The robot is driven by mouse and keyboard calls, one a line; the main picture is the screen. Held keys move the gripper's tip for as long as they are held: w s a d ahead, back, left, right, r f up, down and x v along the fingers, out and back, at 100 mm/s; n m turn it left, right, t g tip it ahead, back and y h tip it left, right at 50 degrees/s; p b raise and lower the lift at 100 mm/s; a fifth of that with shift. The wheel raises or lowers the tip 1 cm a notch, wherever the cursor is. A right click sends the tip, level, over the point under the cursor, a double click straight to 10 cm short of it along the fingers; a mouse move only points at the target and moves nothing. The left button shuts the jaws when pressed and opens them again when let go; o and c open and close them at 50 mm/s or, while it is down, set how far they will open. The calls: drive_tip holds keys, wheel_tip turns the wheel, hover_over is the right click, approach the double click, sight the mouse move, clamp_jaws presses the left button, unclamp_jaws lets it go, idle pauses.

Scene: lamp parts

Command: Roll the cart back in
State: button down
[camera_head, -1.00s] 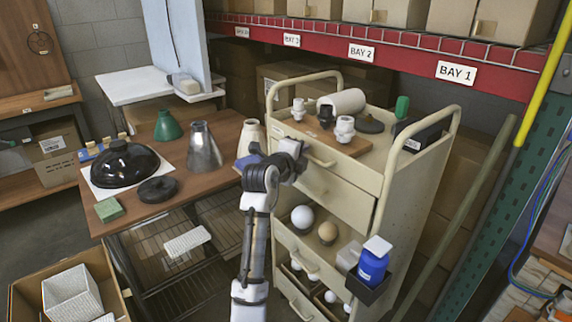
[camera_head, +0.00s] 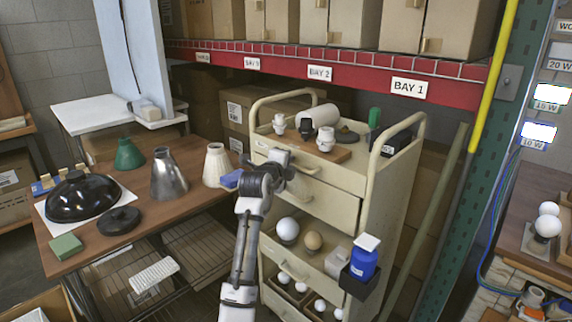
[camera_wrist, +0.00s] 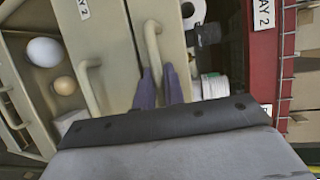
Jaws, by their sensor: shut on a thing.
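The cart (camera_head: 340,196) is a cream metal trolley with drawers, an open shelf and two tubular top handles. It stands upright beside the shelving, in front of the Bay 2 and Bay 1 labels. My gripper (camera_head: 298,172) is at its upper front. In the wrist view, the gripper (camera_wrist: 160,85) is shut on the bar handle (camera_wrist: 152,45) of the top drawer. Its fingers hide part of that bar. The cart's top carries a wooden board with white fittings, a white roll and a green-handled item. Round bulbs sit on the shelf below.
A wooden table (camera_head: 140,222) with lamp shades and a black dome stands left of the cart, close to my arm. The red shelf beam (camera_head: 355,74) runs behind it. A green upright (camera_head: 470,225) and a leaning pole stand at the right. Boxes (camera_head: 240,105) fill the space behind.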

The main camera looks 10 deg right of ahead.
drive_tip(key=shift+d+r, duration=0.1)
drive_tip(key=shift+r, duration=0.15)
drive_tip(key=c, duration=1.8)
unclamp_jaws()
drive_tip(key=shift+w, duration=0.1)
drive_tip(key=shift+f, duration=0.15)
drive_tip(key=shift+s, duration=0.35)
drive_tip(key=b+v, duration=0.2)
drive_tip(key=v, duration=1.1)
drive_tip(key=shift+a+b, duration=0.25)
drive_tip(key=shift+b, duration=0.1)
